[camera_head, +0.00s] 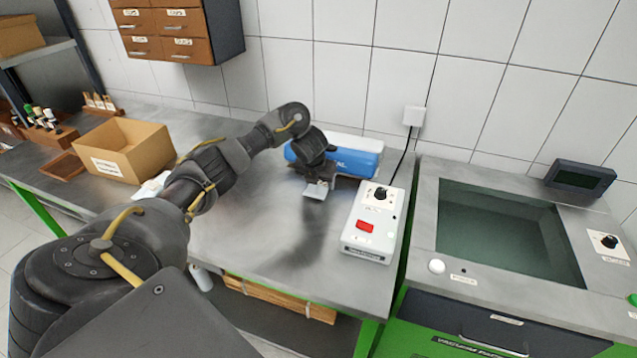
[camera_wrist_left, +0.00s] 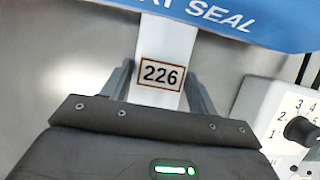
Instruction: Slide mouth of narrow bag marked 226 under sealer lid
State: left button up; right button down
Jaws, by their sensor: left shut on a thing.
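The heat sealer has a blue lid (camera_head: 358,160) on a white body at the back of the steel bench. In the left wrist view the lid (camera_wrist_left: 235,18) crosses the top. My left gripper (camera_head: 321,180) is just in front of the sealer, shut on the narrow white bag marked 226 (camera_wrist_left: 172,42). The label 226 shows between the fingers (camera_wrist_left: 160,88). The bag runs from there up to the lid's lower edge, where its far end is hidden; I cannot tell whether it is under or only behind the edge. My right gripper is not in view.
A white control box (camera_head: 372,225) with a knob and red switch stands right of the gripper. A vacuum machine (camera_head: 440,215) with an open chamber is further right. A cardboard box (camera_head: 147,148) stands at left. The bench front is clear.

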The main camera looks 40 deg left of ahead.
pick_arm(q)
jog(key=o, duration=1.3)
jog(key=shift+w+f, duration=0.1)
jog(key=p+v, duration=0.6)
jog(key=v, duration=0.5)
